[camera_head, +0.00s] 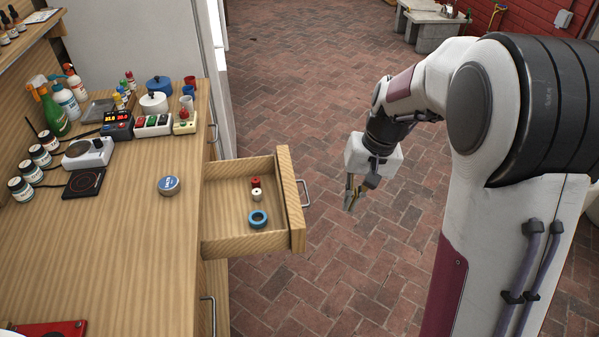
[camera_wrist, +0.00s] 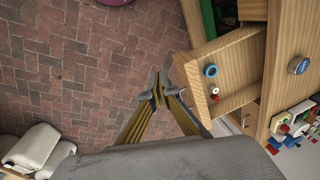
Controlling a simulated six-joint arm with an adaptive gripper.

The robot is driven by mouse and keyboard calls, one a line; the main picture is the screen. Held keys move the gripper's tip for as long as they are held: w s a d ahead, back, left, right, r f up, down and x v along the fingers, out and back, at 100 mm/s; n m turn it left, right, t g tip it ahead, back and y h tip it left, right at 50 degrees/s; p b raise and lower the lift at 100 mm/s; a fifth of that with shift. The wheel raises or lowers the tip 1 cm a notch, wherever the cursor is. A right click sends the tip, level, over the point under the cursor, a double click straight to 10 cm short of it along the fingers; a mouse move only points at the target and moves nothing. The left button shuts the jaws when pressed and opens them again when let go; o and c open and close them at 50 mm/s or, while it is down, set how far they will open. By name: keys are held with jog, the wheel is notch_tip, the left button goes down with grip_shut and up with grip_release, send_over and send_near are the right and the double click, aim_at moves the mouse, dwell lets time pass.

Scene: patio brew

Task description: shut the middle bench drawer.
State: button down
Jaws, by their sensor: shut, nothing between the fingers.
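The open wooden bench drawer (camera_head: 293,200) sticks out from the right side of the bench, with a metal handle on its front. Inside lie a blue ring (camera_head: 258,219), a small white piece (camera_head: 257,195) and a red piece (camera_head: 255,182). My gripper (camera_head: 349,207) is shut and empty, over the floor to the right of the drawer front and apart from it. In the wrist view the gripper's fingertips (camera_wrist: 157,85) meet near the middle, and the drawer (camera_wrist: 190,91) with its blue ring (camera_wrist: 211,71) lies to their right.
The bench top (camera_head: 110,240) holds a round tin (camera_head: 169,185), bottles, jars, cups and small devices along the back and far end. In the wrist view, green items (camera_wrist: 207,15) show in a wooden compartment beside the drawer. The brick floor (camera_head: 320,90) around my gripper is clear.

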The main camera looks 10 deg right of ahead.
jog(key=w+d+f+t+y, duration=0.1)
jog(key=w+d+f+y, duration=0.2)
jog(key=w+f, duration=1.55)
jog(key=w+r+n+t, duration=0.2)
jog(key=w+r+n, duration=0.1)
jog(key=w, duration=0.7)
jog(key=shift+w+r+t+y, duration=0.25)
jog(key=shift+r+t+y, duration=0.15)
jog(key=shift+r, duration=0.4)
jog(key=shift+a+n, duration=0.1)
jog(key=shift+n, duration=0.2)
jog(key=shift+f, duration=0.1)
jog(key=w+a+f, duration=0.3)
jog(key=a+f, duration=0.4)
jog(key=a, duration=0.1)
jog(key=shift+w+a+f, duration=0.35)
jog(key=shift+f, duration=0.05)
